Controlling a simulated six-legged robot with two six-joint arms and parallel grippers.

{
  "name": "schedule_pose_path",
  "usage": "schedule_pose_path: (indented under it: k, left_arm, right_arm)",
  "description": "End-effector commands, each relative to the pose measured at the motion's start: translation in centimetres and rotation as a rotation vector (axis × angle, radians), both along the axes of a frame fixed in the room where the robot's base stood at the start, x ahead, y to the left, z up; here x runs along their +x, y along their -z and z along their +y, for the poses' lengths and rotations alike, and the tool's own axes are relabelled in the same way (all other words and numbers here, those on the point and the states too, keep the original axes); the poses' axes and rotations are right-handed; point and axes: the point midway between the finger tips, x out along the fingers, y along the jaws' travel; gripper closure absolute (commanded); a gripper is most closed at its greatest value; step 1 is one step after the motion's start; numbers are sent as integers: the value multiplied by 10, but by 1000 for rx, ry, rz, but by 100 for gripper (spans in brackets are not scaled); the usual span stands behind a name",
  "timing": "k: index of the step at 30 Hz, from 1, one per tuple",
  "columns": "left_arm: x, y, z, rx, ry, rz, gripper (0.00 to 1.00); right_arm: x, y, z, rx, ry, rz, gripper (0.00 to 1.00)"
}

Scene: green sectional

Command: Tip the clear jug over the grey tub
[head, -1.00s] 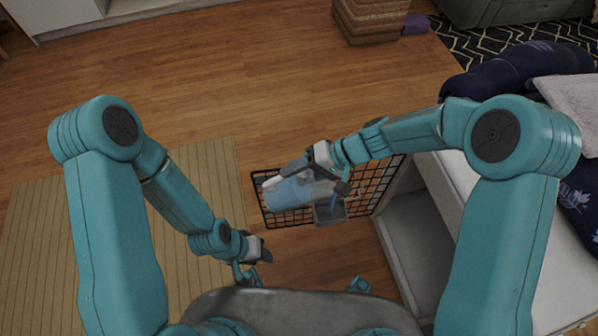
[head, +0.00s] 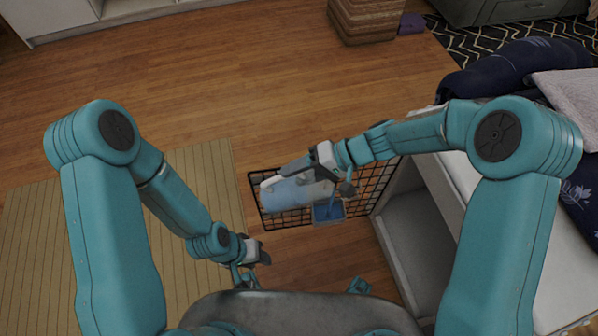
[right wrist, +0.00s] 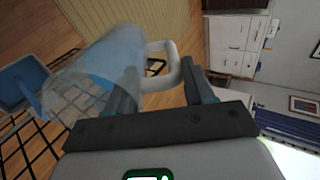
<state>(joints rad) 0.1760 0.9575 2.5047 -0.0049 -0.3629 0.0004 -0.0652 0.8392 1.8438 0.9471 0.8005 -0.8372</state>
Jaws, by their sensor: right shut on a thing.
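The clear jug (head: 296,192) holds bluish liquid and lies tipped, its mouth end toward the right. My right gripper (head: 318,170) is shut on its pale handle, which shows between the fingers in the right wrist view (right wrist: 168,66). A thin blue stream runs from the mouth down into the grey tub (head: 328,221), just below and right of the jug. The tub's inside looks blue; it also shows at the left of the right wrist view (right wrist: 14,103). My left gripper (head: 260,253) hangs low and empty, apart from the jug; its jaw opening is unclear.
The tub sits over a black wire grid (head: 283,219). A white cabinet-like unit (head: 415,245) stands close on the right, beside the sofa with navy cushions (head: 515,65). A striped rug (head: 205,170) lies left.

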Motion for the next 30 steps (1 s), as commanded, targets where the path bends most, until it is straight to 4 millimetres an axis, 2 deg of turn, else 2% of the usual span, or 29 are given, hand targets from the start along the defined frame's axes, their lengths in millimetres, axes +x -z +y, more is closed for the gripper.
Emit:
schedule_pose_path:
  k: [30]
  left_arm:
    - [0,10,0,0,0,0,62]
  right_arm:
    - [2,-1,-10,122,1,14,100]
